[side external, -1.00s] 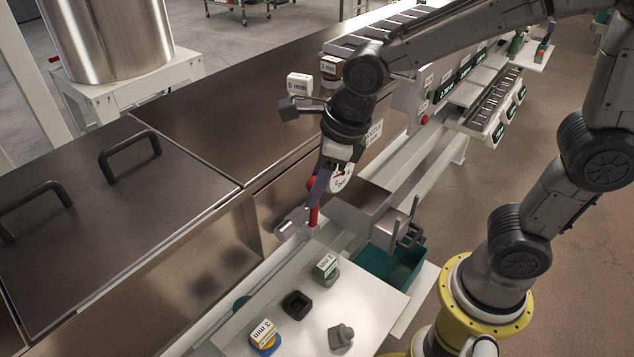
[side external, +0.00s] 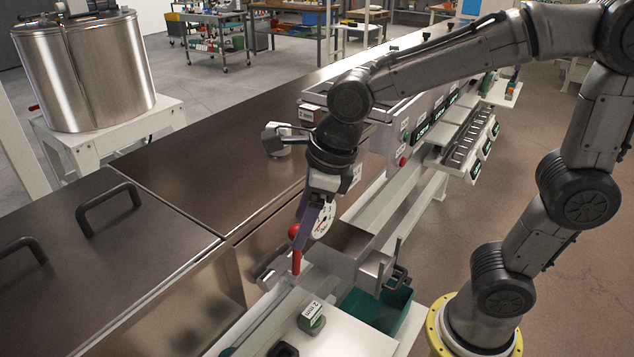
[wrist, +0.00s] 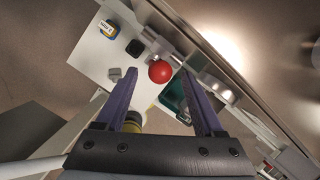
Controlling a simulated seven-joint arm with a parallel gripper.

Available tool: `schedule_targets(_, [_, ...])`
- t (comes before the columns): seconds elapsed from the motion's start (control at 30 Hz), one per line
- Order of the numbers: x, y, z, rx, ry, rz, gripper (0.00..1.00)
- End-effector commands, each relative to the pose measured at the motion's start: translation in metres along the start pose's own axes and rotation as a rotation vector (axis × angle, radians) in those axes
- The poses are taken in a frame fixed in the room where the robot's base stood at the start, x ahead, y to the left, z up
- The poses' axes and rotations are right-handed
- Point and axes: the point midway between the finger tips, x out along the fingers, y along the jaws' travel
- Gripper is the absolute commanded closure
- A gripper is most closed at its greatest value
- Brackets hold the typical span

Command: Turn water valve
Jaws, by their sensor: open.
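The water valve shows as a red lever with a round red knob (side external: 294,231) beside the metal tank wall. The lever stands nearly upright in the side view. In the wrist view the red knob (wrist: 160,71) lies between the lines of my two purple fingers, close to their tips. My gripper (side external: 301,235) points down beside the knob. My gripper (wrist: 157,74) is open, with a wide gap between its fingers. I cannot tell whether a finger touches the knob. A white round dial (side external: 321,220) shows just right of the fingers and partly behind them.
A green bin (side external: 378,308) and a metal bracket (side external: 375,270) stand to the right. The steel tank lid (side external: 70,270) has raised black handles.

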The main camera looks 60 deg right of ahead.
Motion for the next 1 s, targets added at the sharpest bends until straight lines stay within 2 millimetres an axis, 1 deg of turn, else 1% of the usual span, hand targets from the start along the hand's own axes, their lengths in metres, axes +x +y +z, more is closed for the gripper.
schedule_targets(0.03, [-0.013,-0.001,0.002,0.000,-0.008,-0.003,0.30])
schedule_targets(0.2, [-0.051,-0.001,0.001,0.001,-0.006,-0.002,0.30])
schedule_targets(0.3, [-0.070,-0.001,0.001,0.001,-0.005,-0.002,0.30])
schedule_targets(0.43, [-0.089,-0.001,0.001,0.001,-0.004,-0.002,0.30])
schedule_targets(0.6, [-0.102,0.000,0.000,0.001,0.000,0.000,0.30])
schedule_targets(0.9, [-0.105,0.000,0.000,0.001,0.000,0.000,0.30])
schedule_targets(0.93, [-0.105,0.000,0.000,0.001,0.000,0.000,0.32])
schedule_targets(1.0, [-0.104,0.000,0.000,-0.007,0.001,0.000,0.44])
